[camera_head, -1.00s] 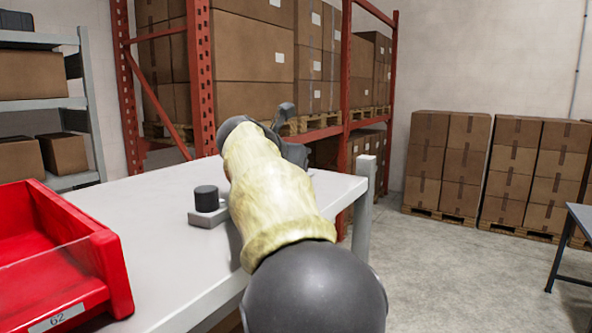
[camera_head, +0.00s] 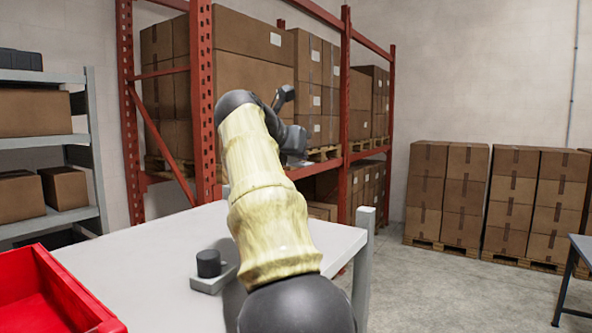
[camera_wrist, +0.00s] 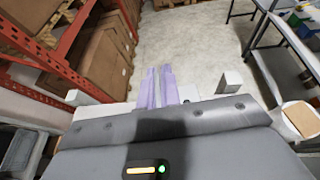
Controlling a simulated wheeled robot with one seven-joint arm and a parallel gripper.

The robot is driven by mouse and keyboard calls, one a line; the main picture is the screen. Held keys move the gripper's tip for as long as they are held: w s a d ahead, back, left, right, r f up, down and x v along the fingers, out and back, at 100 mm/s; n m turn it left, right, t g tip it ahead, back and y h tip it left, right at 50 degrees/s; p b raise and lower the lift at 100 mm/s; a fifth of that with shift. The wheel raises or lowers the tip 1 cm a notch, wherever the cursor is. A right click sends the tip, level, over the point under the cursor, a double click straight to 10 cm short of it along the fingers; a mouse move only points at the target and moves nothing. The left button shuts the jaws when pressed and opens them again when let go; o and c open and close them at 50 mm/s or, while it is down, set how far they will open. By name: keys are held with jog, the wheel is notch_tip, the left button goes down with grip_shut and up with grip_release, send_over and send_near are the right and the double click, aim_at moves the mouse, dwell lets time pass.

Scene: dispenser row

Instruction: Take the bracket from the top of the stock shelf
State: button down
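A small flat grey piece with an upright black cylinder on it (camera_head: 209,272) lies on the white shelf top (camera_head: 160,255), left of my arm. I cannot tell whether this is the bracket; no other clear bracket shows. My gripper's two pale purple fingers (camera_wrist: 158,88) show in the wrist view. They lie close together, extending past the shelf's far end, with nothing clearly held. Whether they are fully shut is unclear. In the head view the fingers are not clearly visible beyond my dark wrist. My gripper is apart from the grey piece.
A red bin (camera_head: 75,290) is at the lower left. A corner post (camera_head: 365,218) rises at the shelf top's right edge. A red pallet rack (camera_head: 203,100) with boxes stands behind. Stacked cartons (camera_head: 445,190) stand at right, with open floor (camera_head: 440,290) before them.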

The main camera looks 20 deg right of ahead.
notch_tip(320, 180, up, 4)
jog(key=shift+r+p, duration=0.1)
jog(key=shift+p, duration=0.75)
